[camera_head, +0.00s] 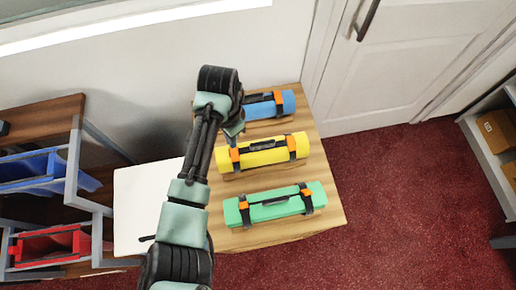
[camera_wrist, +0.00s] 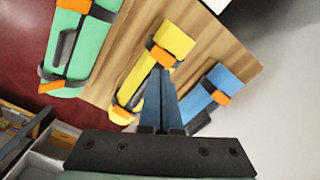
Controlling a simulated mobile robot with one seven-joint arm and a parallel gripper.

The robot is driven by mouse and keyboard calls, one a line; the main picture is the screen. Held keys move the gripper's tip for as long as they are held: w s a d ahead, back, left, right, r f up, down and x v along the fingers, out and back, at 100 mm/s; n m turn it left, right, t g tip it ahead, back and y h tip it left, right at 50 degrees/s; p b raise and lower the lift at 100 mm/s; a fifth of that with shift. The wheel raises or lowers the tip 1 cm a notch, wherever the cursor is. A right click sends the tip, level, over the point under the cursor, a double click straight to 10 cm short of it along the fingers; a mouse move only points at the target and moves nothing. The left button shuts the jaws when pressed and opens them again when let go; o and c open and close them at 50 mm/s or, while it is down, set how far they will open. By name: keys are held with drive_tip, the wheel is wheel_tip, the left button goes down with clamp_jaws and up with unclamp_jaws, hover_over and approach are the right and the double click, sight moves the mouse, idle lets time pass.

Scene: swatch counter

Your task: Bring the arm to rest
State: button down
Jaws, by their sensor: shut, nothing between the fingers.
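My arm reaches up over the left part of the wooden counter (camera_head: 322,190) and bends down at its far end. My gripper (camera_head: 234,136) is shut and empty, by the left end of the yellow roll (camera_head: 264,152). In the wrist view my gripper's fingers (camera_wrist: 158,72) are together, in front of the yellow roll (camera_wrist: 176,39) and beside the blue roll (camera_wrist: 219,74). I cannot tell whether they touch anything.
The blue roll (camera_head: 289,102) lies at the back and the green roll (camera_head: 270,207) at the front, with straps and orange clips. A white board (camera_head: 135,205) is left of the counter. A shelf with a blue bin (camera_head: 40,168) and a red bin (camera_head: 40,246) stands further left. Red floor is free right.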

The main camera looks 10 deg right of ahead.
drive_tip(key=shift+r, duration=0.45)
